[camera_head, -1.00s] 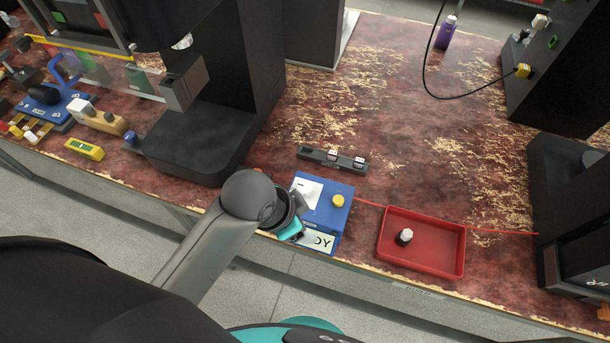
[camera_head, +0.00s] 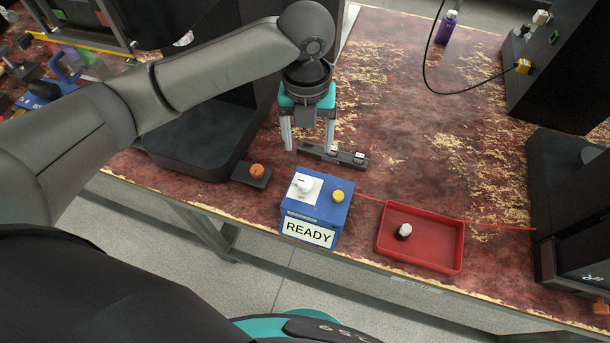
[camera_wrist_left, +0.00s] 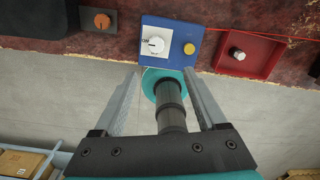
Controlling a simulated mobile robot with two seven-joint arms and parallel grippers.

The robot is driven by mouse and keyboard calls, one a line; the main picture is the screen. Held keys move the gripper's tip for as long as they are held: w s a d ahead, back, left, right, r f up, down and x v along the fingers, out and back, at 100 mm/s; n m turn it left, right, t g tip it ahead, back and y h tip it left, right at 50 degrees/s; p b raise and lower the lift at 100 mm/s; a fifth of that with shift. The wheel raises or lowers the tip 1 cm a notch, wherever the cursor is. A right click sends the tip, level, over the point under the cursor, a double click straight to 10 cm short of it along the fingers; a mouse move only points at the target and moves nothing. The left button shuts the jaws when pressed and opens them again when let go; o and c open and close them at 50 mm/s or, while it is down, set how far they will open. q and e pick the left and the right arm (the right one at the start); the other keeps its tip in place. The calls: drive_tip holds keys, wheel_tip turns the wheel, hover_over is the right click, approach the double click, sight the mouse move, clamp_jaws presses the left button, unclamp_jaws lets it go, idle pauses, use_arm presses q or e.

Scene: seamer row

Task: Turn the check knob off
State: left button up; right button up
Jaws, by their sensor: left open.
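A blue box (camera_head: 325,210) with a READY sign on its front stands near the table's front edge. A white knob (camera_head: 303,184) sits on a white plate on its top, beside a yellow button (camera_head: 338,196). In the left wrist view the white knob (camera_wrist_left: 155,45) has lettering at its left that looks like ON. Which knob is the check knob is not labelled legibly. My left gripper (camera_head: 308,149) points down, open and empty, behind the box and apart from the knob. My right gripper is not in view.
An orange knob on a dark plate (camera_head: 257,172) lies left of the box. A black strip (camera_head: 332,155) lies behind the box, close to my left fingers. A red tray (camera_head: 440,266) holding a small white-capped item stands right.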

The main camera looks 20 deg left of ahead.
use_arm(q)
drive_tip(key=b, duration=0.3)
approach(305, 182)
drive_tip(key=shift+m, duration=0.3)
wheel_tip(305, 182, down, 8)
drive_tip(key=shift+d+f, duration=0.1)
drive_tip(key=shift+f, duration=0.15)
clamp_jaws()
